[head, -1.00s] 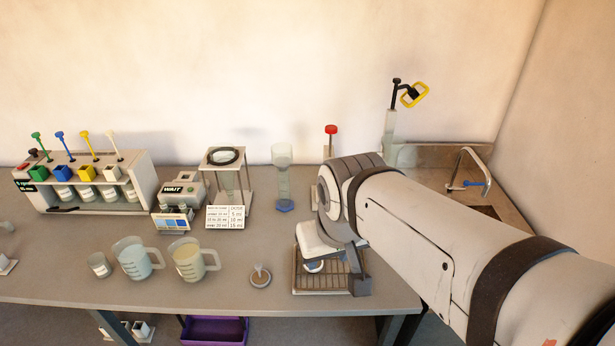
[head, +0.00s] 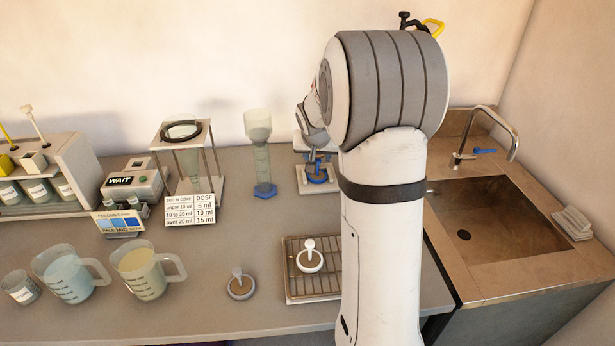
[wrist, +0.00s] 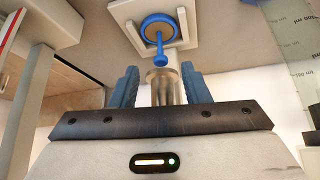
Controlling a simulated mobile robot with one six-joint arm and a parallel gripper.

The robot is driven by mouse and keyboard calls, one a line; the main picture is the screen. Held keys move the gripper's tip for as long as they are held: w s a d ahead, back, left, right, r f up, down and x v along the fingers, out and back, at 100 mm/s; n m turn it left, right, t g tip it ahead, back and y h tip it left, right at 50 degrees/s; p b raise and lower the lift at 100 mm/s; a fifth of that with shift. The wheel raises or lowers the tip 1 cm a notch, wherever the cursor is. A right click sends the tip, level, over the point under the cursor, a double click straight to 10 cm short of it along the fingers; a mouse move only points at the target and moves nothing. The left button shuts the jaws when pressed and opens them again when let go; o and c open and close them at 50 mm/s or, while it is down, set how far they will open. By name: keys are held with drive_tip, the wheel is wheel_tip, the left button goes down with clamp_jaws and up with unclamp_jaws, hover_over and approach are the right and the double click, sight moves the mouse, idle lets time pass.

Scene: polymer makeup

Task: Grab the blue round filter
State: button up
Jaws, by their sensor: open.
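The blue round filter (head: 317,177) sits on a pale square stand at the back of the counter, partly hidden by my gripper. In the wrist view the filter (wrist: 158,20) shows as a blue-rimmed disc with a thin blue knobbed handle, on its square base. My gripper (head: 315,157) is just over the filter in the head view. In the wrist view my gripper (wrist: 158,80) has its two blue fingers apart, with the handle's knob near the gap between them. The fingers do not visibly touch the handle.
A tall blue-based cylinder (head: 262,155) stands just left of the stand. Two white-knobbed filters lie nearer, one on the counter (head: 240,287), one on a wire rack (head: 309,258). Jugs (head: 145,272) stand at left; a sink (head: 500,225) is at right.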

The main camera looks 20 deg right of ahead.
sight(318, 166)
drive_tip(key=x, duration=0.8)
drive_tip(key=shift+w+d+f, duration=0.1)
clamp_jaws()
idle(0.5)
